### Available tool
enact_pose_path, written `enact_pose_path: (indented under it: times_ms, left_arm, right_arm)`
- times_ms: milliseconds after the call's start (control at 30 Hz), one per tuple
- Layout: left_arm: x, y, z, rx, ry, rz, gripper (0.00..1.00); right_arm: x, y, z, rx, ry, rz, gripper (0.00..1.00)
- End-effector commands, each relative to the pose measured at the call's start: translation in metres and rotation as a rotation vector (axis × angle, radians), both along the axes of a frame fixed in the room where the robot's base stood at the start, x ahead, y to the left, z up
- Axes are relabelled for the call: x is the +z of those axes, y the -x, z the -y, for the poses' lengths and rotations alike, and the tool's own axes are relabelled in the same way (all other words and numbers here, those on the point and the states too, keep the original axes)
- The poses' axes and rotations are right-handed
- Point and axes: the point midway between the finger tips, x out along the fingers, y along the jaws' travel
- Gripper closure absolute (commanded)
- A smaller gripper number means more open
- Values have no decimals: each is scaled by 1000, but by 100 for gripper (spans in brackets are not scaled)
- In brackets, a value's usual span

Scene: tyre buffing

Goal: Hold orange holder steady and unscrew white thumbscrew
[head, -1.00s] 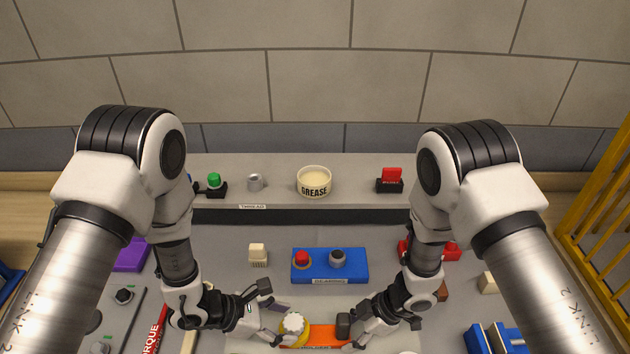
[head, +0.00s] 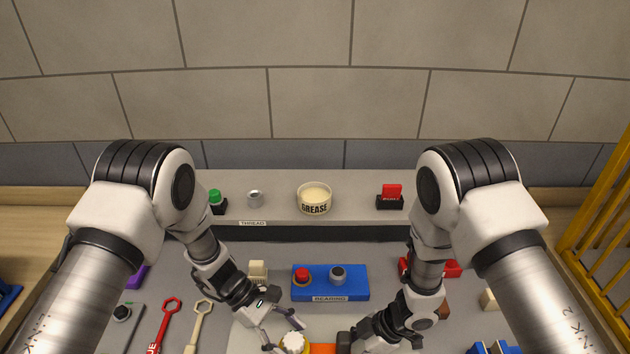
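The orange holder (head: 322,349) lies at the bottom edge of the head view, partly cut off by the frame. The white thumbscrew (head: 293,342) is at its left end. My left gripper (head: 284,335) is open, with its fingers spread around or just above the thumbscrew; I cannot tell whether they touch it. My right gripper (head: 346,343) is at the holder's right end, with a dark fingertip against it. Its other finger is hidden, so its grip does not show clearly.
Behind the holder is a blue block marked BEARING (head: 330,283) with red and grey parts on it. A beige block (head: 258,270) stands near my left wrist. Red (head: 166,322) and cream (head: 198,325) wrenches lie at left. A grease tub (head: 314,198) stands on the rear shelf.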

Motion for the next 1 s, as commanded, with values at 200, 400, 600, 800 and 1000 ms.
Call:
enact_pose_path:
  times_ms: [200,400,600,800,1000]
  left_arm:
    - [-2,-6,9,-615,-2,0,35]
    - [0,-6,10,-948,0,-4,35]
    - [0,-6,8,-941,0,-3,35]
    - [0,-6,8,-940,0,-2,49]
    - [0,-6,8,-940,-1,-3,100]
  right_arm:
    - [0,0,0,-1,0,1,90]
    - [0,0,0,0,0,0,90]
    - [0,0,0,0,0,0,90]
    - [0,0,0,0,0,0,90]
    - [0,0,0,-1,1,0,90]
